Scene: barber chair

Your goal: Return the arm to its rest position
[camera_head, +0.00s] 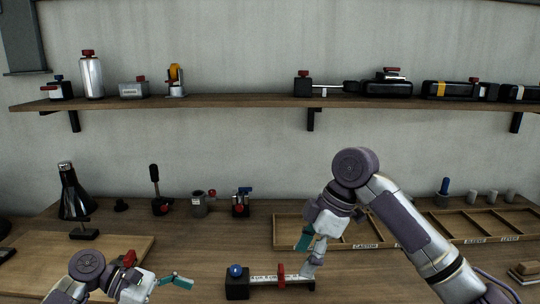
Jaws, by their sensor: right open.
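My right arm (412,230) comes in from the lower right and bends at a purple-grey joint. My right gripper (306,258) points down, open, over the right end of a black device with a white marked bar (262,280). I cannot tell whether its fingers touch the device. That device has a blue knob at its left and a red slider on the bar. My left gripper (177,281) is low at the left, with teal finger pads, beside a wooden board (130,243). Its opening is unclear.
A divided wooden tray (290,238) with labels lies behind the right gripper, partly hidden by my arm. A black lamp (74,195) and small devices stand at the back left. A wall shelf (230,102) holds more devices. The table (195,245) is clear at centre left.

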